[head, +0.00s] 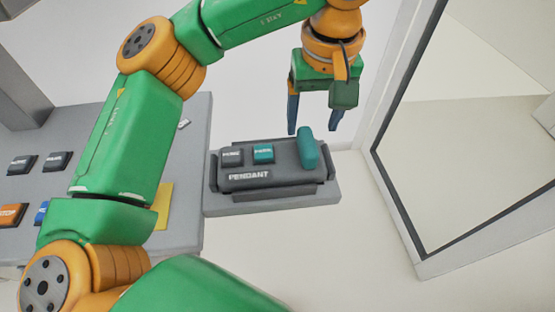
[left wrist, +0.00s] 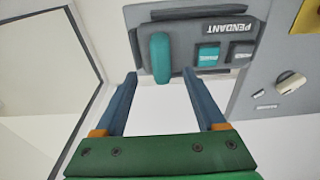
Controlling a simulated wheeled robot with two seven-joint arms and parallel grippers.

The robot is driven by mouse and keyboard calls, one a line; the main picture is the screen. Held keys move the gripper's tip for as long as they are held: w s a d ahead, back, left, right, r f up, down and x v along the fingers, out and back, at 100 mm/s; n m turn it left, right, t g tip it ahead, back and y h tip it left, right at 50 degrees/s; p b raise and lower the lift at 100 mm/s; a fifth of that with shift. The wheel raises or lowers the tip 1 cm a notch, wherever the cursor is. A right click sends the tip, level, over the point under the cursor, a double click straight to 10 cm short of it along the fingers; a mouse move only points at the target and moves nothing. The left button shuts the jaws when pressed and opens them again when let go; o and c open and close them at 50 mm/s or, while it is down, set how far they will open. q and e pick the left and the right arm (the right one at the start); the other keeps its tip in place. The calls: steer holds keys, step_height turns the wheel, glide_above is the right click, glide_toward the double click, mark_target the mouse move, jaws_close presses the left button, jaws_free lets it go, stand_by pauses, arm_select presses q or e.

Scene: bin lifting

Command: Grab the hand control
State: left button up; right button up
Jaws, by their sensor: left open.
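The hand control is a dark grey box marked PENDANT (head: 270,181), with a grey button, a teal button (head: 263,154) and a raised teal handle (head: 307,150) at its right end. It lies on a small grey shelf (head: 270,206). It also shows at the top of the left wrist view, where its teal handle (left wrist: 160,57) stands between the lines of my fingers. My left gripper (head: 313,131) is open and empty, just above and behind the handle in the head view. In the left wrist view its blue fingertips (left wrist: 159,74) are apart. My right gripper is not in view.
A grey panel (head: 190,150) with several buttons, one orange (head: 10,214), and a yellow patch (head: 163,205) is left of the shelf. A dark-framed window or door (head: 400,205) stands at the right. The pale floor in front is clear.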

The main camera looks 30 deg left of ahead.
mark_target(308, 139)
arm_select(q)
steer(key=f, duration=0.2)
steer(key=f+p, duration=0.1)
steer(key=f, duration=0.3)
steer(key=shift+w+a+p, duration=0.3)
steer(key=shift+a+p, duration=0.05)
steer(key=shift+p, duration=0.05)
steer(key=shift+s+d+r, duration=0.1)
steer(key=shift+r, duration=0.05)
steer(key=c, duration=0.5)
jaws_close()
